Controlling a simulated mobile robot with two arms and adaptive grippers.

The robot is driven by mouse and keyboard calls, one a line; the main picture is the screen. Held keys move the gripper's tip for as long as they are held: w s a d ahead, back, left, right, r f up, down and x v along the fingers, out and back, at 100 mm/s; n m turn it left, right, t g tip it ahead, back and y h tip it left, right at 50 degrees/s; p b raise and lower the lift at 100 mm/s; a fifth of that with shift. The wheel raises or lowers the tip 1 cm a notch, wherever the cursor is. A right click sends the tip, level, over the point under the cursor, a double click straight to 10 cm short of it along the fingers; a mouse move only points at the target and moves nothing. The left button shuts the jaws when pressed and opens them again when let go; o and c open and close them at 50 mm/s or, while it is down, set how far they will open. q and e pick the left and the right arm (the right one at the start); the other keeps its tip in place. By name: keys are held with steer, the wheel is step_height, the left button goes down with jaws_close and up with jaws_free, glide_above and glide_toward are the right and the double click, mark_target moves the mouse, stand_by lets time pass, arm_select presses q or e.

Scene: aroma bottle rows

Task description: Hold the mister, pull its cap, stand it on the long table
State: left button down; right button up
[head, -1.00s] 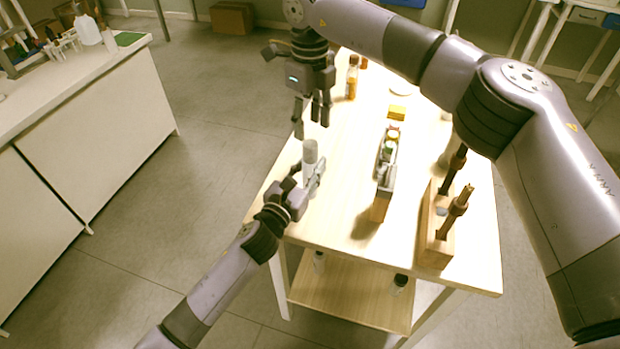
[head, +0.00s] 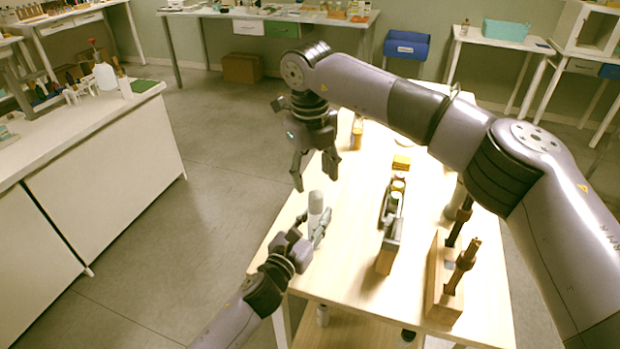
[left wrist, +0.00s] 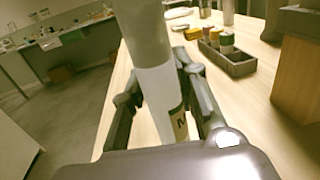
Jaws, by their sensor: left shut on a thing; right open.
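The mister (head: 316,204) is a slim pale bottle with a grey cap-like top. It stands roughly upright in my left gripper (head: 313,228), which is shut on its body at the left edge of the long table (head: 340,268). In the left wrist view the mister (left wrist: 158,88) shows a white label with a tan patch between the fingers, and its top is cut off. I cannot tell whether its base touches the table. My right gripper (head: 315,178) is open and empty, its fingers pointing down just above the mister's top.
A grey tray (head: 390,235) with small coloured-cap bottles lies mid-table. A wooden rack (head: 440,290) with brown bottles stands at the right. Amber bottles (head: 357,135) stand behind the right gripper. Bare tabletop lies between mister and tray. A white counter (head: 110,150) is at left.

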mark_target(316, 194)
steer(key=s+a+r+m+t, duration=0.1)
steer(key=s+r+m+t, duration=0.25)
steer(key=m, duration=0.65)
steer(key=shift+h, duration=0.4)
steer(key=x, duration=1.2)
steer(key=shift+w+r, duration=0.1)
steer(key=shift+c, duration=0.2)
jaws_close()
steer(key=shift+r, duration=0.3)
steer(key=shift+r, duration=0.9)
